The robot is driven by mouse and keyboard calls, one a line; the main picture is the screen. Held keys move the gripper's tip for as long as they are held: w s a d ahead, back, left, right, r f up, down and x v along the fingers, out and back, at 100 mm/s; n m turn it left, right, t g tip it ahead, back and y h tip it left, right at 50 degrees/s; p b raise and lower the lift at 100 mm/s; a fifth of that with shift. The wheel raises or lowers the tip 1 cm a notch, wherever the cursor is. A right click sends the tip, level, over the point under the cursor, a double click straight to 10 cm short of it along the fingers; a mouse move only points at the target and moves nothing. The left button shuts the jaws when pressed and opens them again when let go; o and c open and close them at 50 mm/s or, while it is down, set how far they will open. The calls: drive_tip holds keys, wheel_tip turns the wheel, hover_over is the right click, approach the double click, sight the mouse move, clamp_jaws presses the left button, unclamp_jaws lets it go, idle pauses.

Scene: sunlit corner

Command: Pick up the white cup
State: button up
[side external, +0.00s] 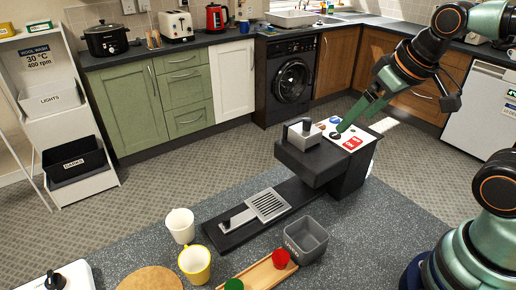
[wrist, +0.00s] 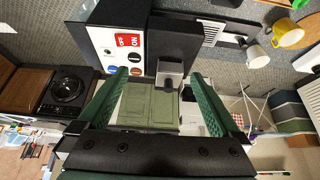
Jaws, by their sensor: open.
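The white cup (side external: 180,226) stands upright on the speckled counter, left of the coffee machine's drip tray, in the side external view. It also shows at the upper right of the wrist view (wrist: 255,52). A yellow cup (side external: 195,264) stands just in front of it, and it shows in the wrist view too (wrist: 288,37). My gripper (side external: 346,126) is over the machine's button panel, far to the right of the white cup. In the wrist view my gripper's green fingers (wrist: 155,88) are spread apart with nothing between them.
The dark coffee machine (side external: 345,182) stands between my gripper and the cups, with a metal drip tray (side external: 268,205) on its low base. A grey bin (side external: 306,239) and a wooden tray (side external: 262,275) with red and green items sit in front. A round wooden board (side external: 150,279) is front left.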

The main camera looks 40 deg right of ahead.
drive_tip(key=w+a+r+n+g, duration=0.2)
drive_tip(key=w+a+r+n, duration=0.1)
drive_tip(key=w+a+n, duration=0.35)
drive_tip(key=n+g, duration=0.4)
drive_tip(key=n, duration=1.2)
hover_over(180, 221)
drive_tip(key=s, duration=0.2)
wheel_tip(180, 221, down, 14)
wheel_tip(180, 221, down, 12)
drive_tip(key=shift+s+a+r, duration=0.1)
drive_tip(key=shift+a+r, duration=0.05)
drive_tip(key=shift+r, duration=0.05)
drive_tip(key=c, duration=1.3)
drive_tip(key=shift+r, duration=0.1)
drive_tip(key=shift+c, duration=0.2)
